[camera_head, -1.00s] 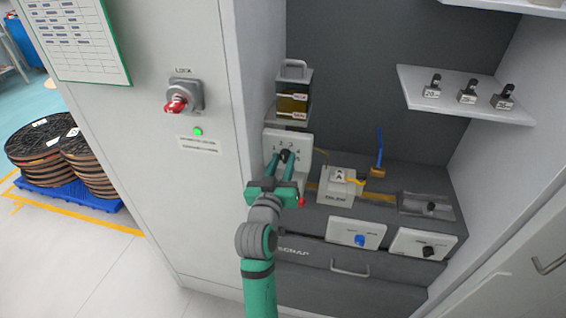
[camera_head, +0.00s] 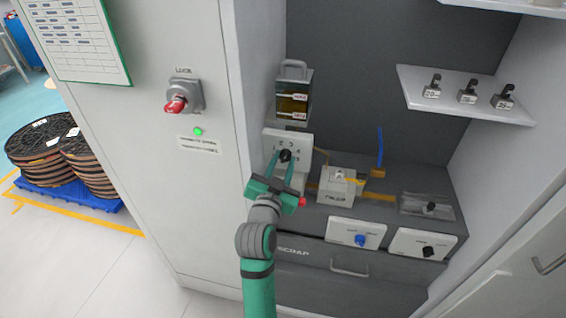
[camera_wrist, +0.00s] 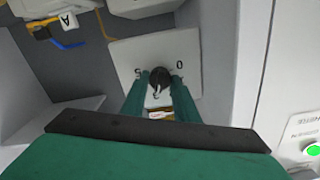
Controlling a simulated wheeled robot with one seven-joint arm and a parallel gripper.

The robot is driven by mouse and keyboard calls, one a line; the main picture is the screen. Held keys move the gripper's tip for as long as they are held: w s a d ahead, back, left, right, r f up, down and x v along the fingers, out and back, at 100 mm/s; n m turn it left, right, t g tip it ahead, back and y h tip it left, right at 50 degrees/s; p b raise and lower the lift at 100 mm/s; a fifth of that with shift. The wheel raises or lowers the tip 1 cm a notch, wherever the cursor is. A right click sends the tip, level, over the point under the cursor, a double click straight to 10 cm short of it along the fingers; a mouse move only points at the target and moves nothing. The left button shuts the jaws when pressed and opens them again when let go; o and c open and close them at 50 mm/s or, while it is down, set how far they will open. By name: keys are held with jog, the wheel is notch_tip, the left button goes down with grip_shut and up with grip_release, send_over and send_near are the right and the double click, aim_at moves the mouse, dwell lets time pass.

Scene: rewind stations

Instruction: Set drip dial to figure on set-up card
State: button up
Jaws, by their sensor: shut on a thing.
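The drip dial is a dark round knob (camera_head: 285,156) on a white plate (camera_head: 302,140) with printed figures, below the oil bottle. My gripper (camera_head: 284,159) has its fingers closed on the knob from both sides. In the wrist view the knob (camera_wrist: 160,77) sits between the fingertips (camera_wrist: 160,84), with a small white mark on its lower edge. A 0 shows right of it and what looks like a 5 left of it. Other figures are partly hidden by knob and fingers. A green-framed sheet (camera_head: 72,40) with a printed table hangs at upper left; its text is too small to read.
An amber oil bottle (camera_head: 293,97) stands above the dial plate. Right of it are a white block (camera_head: 336,187), an upright blue lever (camera_head: 380,148), and blue (camera_head: 360,240) and black (camera_head: 428,251) knobs. A red lock switch (camera_head: 177,104) sticks out of the left cabinet.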

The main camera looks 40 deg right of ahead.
dwell(0.3)
jog(key=o, duration=1.1)
jog(key=shift+c, duration=0.2)
jog(key=v, duration=1)
jog(key=shift+s+a, duration=0.25)
jog(key=shift+s, duration=0.1)
